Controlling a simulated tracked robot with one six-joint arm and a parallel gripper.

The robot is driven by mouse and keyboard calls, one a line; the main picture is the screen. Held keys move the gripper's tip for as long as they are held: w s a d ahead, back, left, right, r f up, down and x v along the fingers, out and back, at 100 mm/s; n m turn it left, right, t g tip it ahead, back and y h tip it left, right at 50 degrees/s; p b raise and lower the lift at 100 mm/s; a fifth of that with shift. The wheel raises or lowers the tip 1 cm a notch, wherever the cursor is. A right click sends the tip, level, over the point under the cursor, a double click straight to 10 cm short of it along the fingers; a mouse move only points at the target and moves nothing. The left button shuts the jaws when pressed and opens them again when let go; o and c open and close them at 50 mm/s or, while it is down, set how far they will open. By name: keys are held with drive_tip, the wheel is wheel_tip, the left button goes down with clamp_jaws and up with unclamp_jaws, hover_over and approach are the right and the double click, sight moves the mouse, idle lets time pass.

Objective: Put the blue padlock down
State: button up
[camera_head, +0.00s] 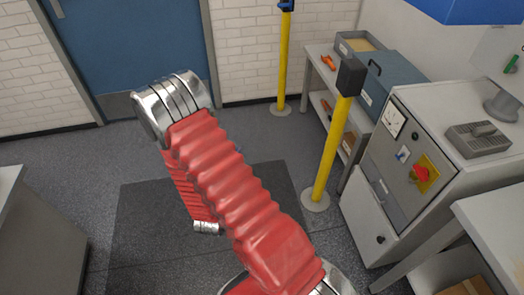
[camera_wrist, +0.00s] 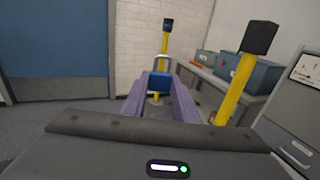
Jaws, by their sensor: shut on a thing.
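The blue padlock (camera_wrist: 160,82) has a blue body and a silver shackle pointing up. It shows in the middle of the wrist view. My gripper (camera_wrist: 160,90) has two purple fingers, one on each side of the padlock, and is shut on it. The padlock looks upright and is held in front of the wrist. In the head view my red arm covers the middle, and the gripper and padlock cannot be made out clearly.
Two yellow posts, a near one (camera_head: 331,150) and a far one (camera_head: 284,60), stand on the floor. A grey cabinet (camera_head: 385,190) with a red-and-yellow switch (camera_head: 422,172) is at right. A low bench (camera_head: 318,65) holds a blue-grey case (camera_head: 390,78). A blue door (camera_head: 130,45) is at back left.

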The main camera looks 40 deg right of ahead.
drive_tip(key=w+a+r+n+t+y, duration=0.1)
drive_tip(key=a+n+t+y, duration=0.1)
drive_tip(key=a, duration=1.1)
drive_tip(key=shift+w+r+n+t+y, duration=0.2)
drive_tip(key=shift+n+t+y, duration=0.25)
drive_tip(key=shift+y, duration=0.45)
